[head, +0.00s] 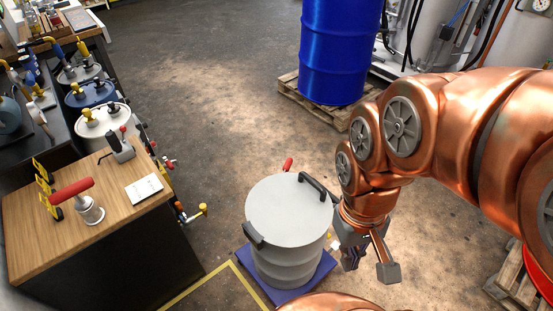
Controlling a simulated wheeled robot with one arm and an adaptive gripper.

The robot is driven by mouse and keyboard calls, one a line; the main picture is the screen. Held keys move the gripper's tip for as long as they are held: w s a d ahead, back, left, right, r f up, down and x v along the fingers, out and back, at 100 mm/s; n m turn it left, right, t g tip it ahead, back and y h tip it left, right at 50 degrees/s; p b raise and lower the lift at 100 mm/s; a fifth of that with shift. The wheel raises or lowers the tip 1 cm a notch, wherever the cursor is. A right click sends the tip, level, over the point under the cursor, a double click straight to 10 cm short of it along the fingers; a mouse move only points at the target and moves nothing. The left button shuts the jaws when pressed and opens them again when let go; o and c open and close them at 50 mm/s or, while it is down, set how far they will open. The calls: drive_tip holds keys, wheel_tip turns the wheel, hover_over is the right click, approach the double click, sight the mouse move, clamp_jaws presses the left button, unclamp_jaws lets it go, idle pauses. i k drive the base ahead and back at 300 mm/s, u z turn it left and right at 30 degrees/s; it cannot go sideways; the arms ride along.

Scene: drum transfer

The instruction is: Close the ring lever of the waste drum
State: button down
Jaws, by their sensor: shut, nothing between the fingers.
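The light grey waste drum (285,240) stands upright on a blue square base, with its lid (288,208) on. The lid has two dark handles, one at the front left and one at the back right. A red-tipped lever (288,164) sticks up and outward at the drum's far rim, apart from my gripper. My gripper (370,268) hangs just right of the drum, pointing down, shut and empty. I cannot tell whether it touches the drum wall. The right part of the ring is hidden behind my arm.
A wooden-topped bench (110,215) with a red-handled tool stands at the left, beside several small containers. A blue barrel (340,50) stands on a pallet at the back. Yellow tape (205,285) marks the floor. The floor behind the drum is clear.

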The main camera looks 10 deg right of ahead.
sight(288, 164)
drive_tip(key=u, duration=2)
drive_tip(key=k, duration=0.5)
drive_tip(key=z, duration=1.45)
drive_tip(key=i, duration=0.5)
